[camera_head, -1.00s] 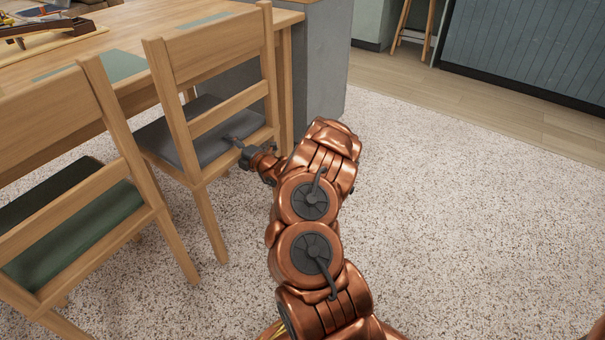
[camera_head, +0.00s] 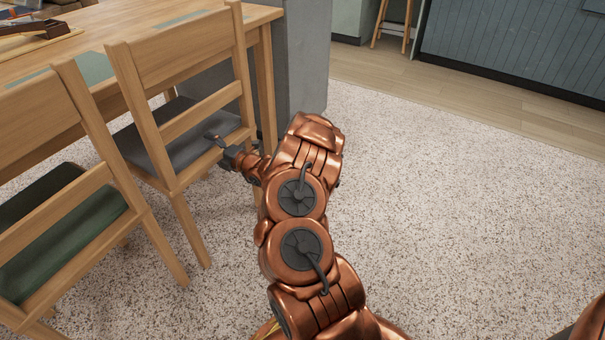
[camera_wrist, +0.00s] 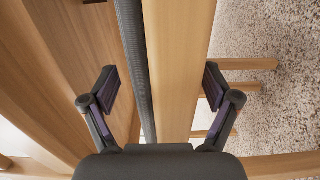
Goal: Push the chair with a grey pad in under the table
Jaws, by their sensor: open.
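The wooden chair with a grey pad (camera_head: 190,143) stands at the table's near side, its open back toward me. Its seat front reaches partly under the wooden table (camera_head: 185,45); the backrest stands outside the edge. My gripper (camera_head: 219,146) is at the right of the chair's back, by the seat's rear edge and below the lower back rail. In the wrist view, my open gripper (camera_wrist: 160,84) has its fingers on either side of a wooden chair bar (camera_wrist: 178,70) and the dark grey pad edge (camera_wrist: 131,45). I cannot tell whether the fingers touch the chair.
A second chair with a green pad (camera_head: 65,235) stands close on the left. A grey pillar (camera_head: 305,60) is behind the table's right end, near a table leg (camera_head: 265,90). Speckled carpet (camera_head: 450,220) is clear to the right.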

